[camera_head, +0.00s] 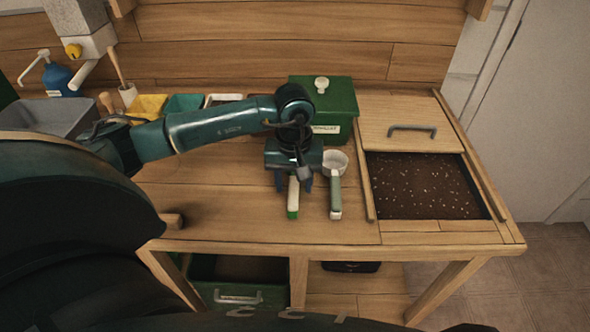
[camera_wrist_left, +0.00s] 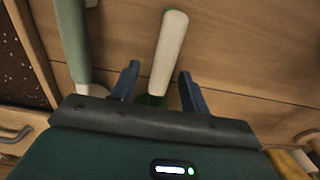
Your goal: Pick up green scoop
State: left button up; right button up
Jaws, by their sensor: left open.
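The green scoop (camera_head: 293,197) lies on the wooden bench with its white handle toward the front edge. In the left wrist view its white handle (camera_wrist_left: 168,48) shows, with a bit of dark green near my palm; the rest is hidden under the gripper. My left gripper (camera_head: 294,184) points down over it, open, with one finger on each side of the handle, apart from it. A second scoop with a white cup and pale green handle (camera_head: 335,195) lies just to the right. My right gripper is not in view.
A green lidded box (camera_head: 335,106) stands behind the gripper. A soil bed (camera_head: 425,187) with a wooden cover (camera_head: 408,126) is at the right. Bins and a blue bottle (camera_head: 60,80) stand at the back left.

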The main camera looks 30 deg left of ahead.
pick_arm(q)
jog(key=shift+f, duration=0.45)
jog(key=shift+c, duration=0.2)
grip_shut()
